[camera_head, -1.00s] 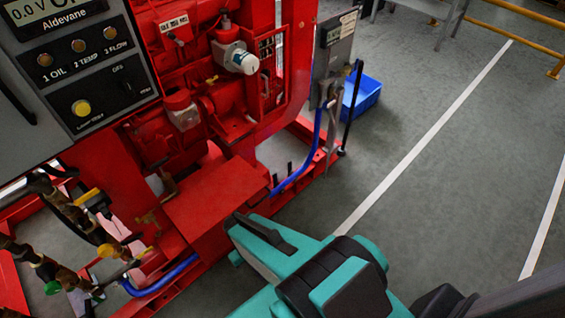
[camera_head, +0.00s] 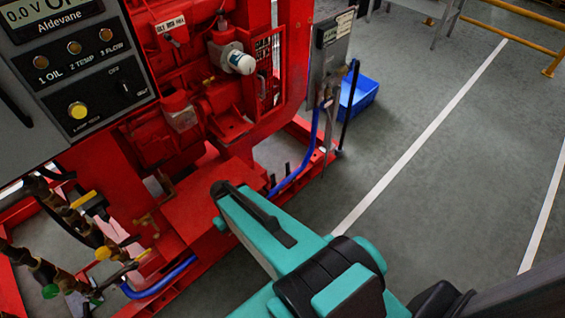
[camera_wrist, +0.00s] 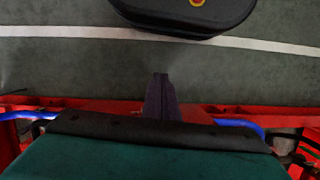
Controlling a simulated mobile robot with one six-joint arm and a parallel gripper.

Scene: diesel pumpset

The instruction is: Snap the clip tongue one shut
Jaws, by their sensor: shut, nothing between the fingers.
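In the wrist view my gripper (camera_wrist: 161,90) shows as dark fingers pressed together, with nothing held. Below them the teal and black wrist housing covers much of the view. A blue hose (camera_wrist: 232,124) runs along the red skid on both sides of the housing. In the head view the teal end of my arm is over the red skid base, and its fingers cannot be made out. The blue hose (camera_head: 297,180) curves down to the skid behind it, beside small dark upright pieces (camera_head: 273,181). I cannot tell which piece is clip tongue one; it may be hidden by my arm.
The red pumpset (camera_head: 190,110) and its grey control panel (camera_head: 90,75) stand at the left. A grey box on a post (camera_head: 330,55) and a blue crate (camera_head: 360,97) are behind. Brass valves (camera_head: 70,215) sit at lower left.

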